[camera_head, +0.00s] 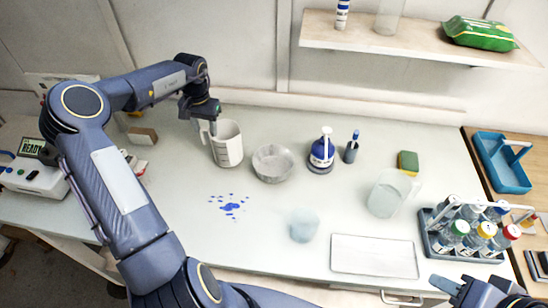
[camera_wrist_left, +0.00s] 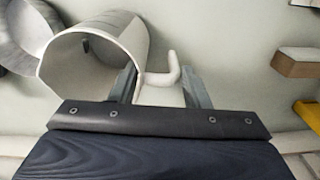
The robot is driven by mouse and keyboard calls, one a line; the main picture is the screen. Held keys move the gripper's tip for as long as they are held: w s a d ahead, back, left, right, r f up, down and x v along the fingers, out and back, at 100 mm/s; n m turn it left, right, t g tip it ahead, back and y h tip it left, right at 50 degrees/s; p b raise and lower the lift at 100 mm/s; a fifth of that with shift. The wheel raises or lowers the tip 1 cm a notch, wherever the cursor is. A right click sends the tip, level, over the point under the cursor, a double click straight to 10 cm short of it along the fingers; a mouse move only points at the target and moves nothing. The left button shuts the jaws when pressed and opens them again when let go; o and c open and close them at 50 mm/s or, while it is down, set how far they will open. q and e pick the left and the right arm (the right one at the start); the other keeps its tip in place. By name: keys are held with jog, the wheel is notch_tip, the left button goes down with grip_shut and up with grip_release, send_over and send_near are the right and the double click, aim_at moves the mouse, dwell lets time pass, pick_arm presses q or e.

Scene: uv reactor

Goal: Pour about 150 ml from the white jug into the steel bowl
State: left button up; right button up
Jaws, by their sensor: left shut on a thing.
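The white jug (camera_head: 229,150) is near the back left of the bench and looks upright. I cannot tell whether its base touches the bench. My left gripper (camera_head: 211,126) is shut on the jug's handle, on the jug's left side. In the left wrist view the jug (camera_wrist_left: 105,48) shows its open mouth, with the handle (camera_wrist_left: 165,72) between my fingers (camera_wrist_left: 160,88). No liquid level can be made out. The steel bowl (camera_head: 273,163) sits just right of the jug, and its rim also shows in the left wrist view (camera_wrist_left: 28,35). My right gripper (camera_head: 465,292) is at the bottom right.
Blue spots (camera_head: 230,206) mark the bench in front. A frosted cup (camera_head: 304,226), a clear pitcher (camera_head: 385,195), a white tray (camera_head: 374,256) and a bottle rack (camera_head: 437,236) are further right.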

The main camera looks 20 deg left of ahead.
aim_at(223, 122)
pick_arm(q)
jog(key=shift+w+d+r+y, duration=0.15)
jog(key=shift+d+r+y, duration=0.25)
jog(key=shift+d, duration=0.1)
jog(key=shift+d+r+y, duration=0.6)
jog(key=shift+y, duration=0.1)
jog(key=d+y, duration=0.1)
jog(key=d+r+y, duration=0.1)
jog(key=d, duration=0.1)
jog(key=d+y, duration=0.1)
jog(key=shift+w+d+r+g+y, duration=0.25)
jog(key=shift+w+r+g+y, duration=0.05)
jog(key=shift+r+y, duration=0.1)
jog(key=d+y, duration=0.1)
jog(key=d+r+y, duration=0.1)
jog(key=d+y, duration=0.3)
jog(key=shift+w+d+r+g, duration=0.1)
jog(key=shift+w+r+g, duration=0.15)
jog(key=shift+r+g, duration=0.05)
jog(key=shift+d+r+y, duration=0.1)
jog(key=shift+d+y, duration=0.45)
jog(key=shift+y, duration=0.35)
jog(key=shift+d, duration=0.2)
